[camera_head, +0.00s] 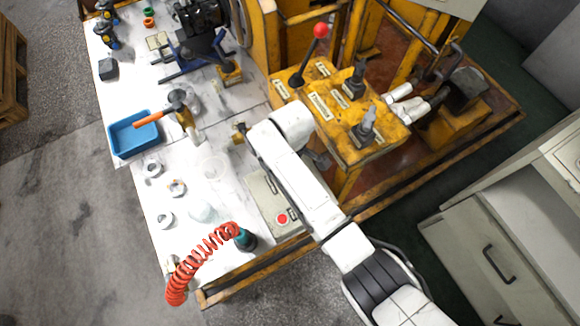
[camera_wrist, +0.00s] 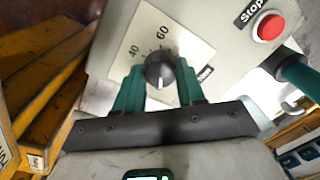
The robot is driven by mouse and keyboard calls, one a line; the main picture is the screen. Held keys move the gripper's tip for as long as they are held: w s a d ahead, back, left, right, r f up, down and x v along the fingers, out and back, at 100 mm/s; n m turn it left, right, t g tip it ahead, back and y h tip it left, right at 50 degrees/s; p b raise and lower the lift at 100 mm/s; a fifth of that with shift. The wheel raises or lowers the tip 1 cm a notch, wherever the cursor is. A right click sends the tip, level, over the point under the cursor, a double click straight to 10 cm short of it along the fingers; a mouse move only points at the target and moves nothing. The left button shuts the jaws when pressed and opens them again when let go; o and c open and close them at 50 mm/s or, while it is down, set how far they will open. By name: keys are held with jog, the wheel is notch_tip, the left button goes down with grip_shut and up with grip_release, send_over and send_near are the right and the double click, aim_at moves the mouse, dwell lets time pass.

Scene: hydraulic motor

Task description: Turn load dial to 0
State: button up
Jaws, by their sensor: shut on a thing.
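The load dial (camera_wrist: 157,70) is a round black knob with a white pointer line, on a pale square scale plate (camera_wrist: 140,30) on a grey control box (camera_wrist: 215,25). The pointer is toward the bottom of the wrist view. The numbers 60 and what looks like 40 show above the knob; the rest of the scale is hidden. My gripper (camera_wrist: 160,74) has its two green fingers on either side of the knob and is shut on it. In the head view the grey box (camera_head: 262,190) is partly behind my arm, and the dial is hidden there.
A red stop button (camera_wrist: 269,27) is on the same box, right of the dial; it also shows in the head view (camera_head: 282,218). A red coiled hose (camera_head: 205,250) lies near the box. A yellow lever panel (camera_head: 340,110) stands beyond my arm. A blue tray (camera_head: 133,137) is at left.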

jog(key=shift+w, duration=0.1)
jog(key=o, duration=1)
jog(key=shift+o, duration=0.2)
jog(key=shift+r, duration=0.1)
notch_tip(320, 180, up, 11)
jog(key=shift+w+f+b, duration=0.2)
jog(key=shift+w+b, duration=0.05)
jog(key=shift+b, duration=0.05)
jog(key=s+d+f+m+y, duration=0.1)
jog(key=s+d+f+m, duration=0.3)
jog(key=d, duration=0.3)
jog(key=s+d+f+m, duration=0.3)
jog(key=s+d+m, duration=0.1)
jog(key=s+d, duration=0.35)
jog(key=s+d+r+m+t+h, duration=0.1)
jog(key=s+d+m, duration=0.7)
jog(key=s+d, duration=0.7)
jog(key=shift+s+d+r+t+b, duration=0.3)
jog(key=shift+s+d+r+b, duration=0.1)
jog(key=shift+d, duration=0.2)
